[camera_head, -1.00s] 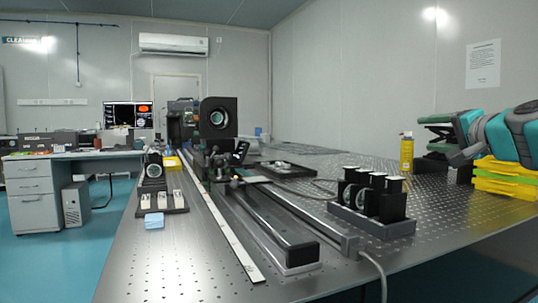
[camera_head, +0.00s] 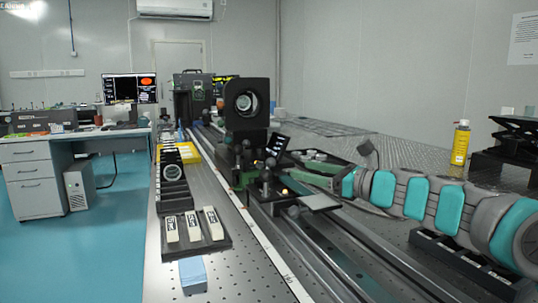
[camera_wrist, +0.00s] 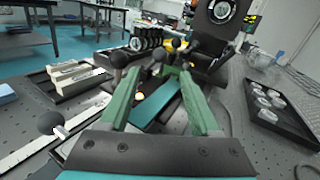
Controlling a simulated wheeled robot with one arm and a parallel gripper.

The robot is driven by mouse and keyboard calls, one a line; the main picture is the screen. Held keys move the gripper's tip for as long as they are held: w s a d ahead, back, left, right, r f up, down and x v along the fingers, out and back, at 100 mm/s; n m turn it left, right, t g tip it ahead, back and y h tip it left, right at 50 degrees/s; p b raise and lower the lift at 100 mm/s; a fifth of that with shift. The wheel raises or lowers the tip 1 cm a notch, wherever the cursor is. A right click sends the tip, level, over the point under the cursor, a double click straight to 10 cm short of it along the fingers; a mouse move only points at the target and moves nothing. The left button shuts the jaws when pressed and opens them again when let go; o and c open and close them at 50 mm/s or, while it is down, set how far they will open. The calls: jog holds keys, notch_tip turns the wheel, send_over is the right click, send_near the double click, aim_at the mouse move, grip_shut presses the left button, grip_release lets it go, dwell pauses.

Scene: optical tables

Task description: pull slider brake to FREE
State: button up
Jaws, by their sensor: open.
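The slider carriage, with a black lens block (camera_head: 247,104), sits on the long rail (camera_head: 335,245). Several black ball knobs on stems stand at its near side, including one knob (camera_head: 266,176) low at the front. In the wrist view one ball knob (camera_wrist: 118,60) is by my left fingertip and another knob (camera_wrist: 160,55) is beyond the gap. A separate knob (camera_wrist: 50,122) is at lower left. I cannot tell which is the brake or read any label. My gripper (camera_wrist: 158,82) is open with green fingers apart, above the carriage. Nothing is visibly held.
A white scale strip (camera_head: 250,222) runs beside the rail. A tray with white blocks (camera_head: 195,232) and a blue block (camera_head: 193,274) lie to the left. A black tray of round parts (camera_wrist: 275,110) is at right in the wrist view. A yellow spray can (camera_head: 460,143) stands farther right.

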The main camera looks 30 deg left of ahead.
aim_at(275, 163)
jog(key=a, duration=0.3)
jog(key=w+a, duration=0.1)
jog(key=a, duration=0.3)
jog(key=w+a, duration=0.1)
jog(key=a, duration=0.3)
jog(key=shift+a, duration=0.25)
jog(key=shift+c, duration=0.2)
grip_shut()
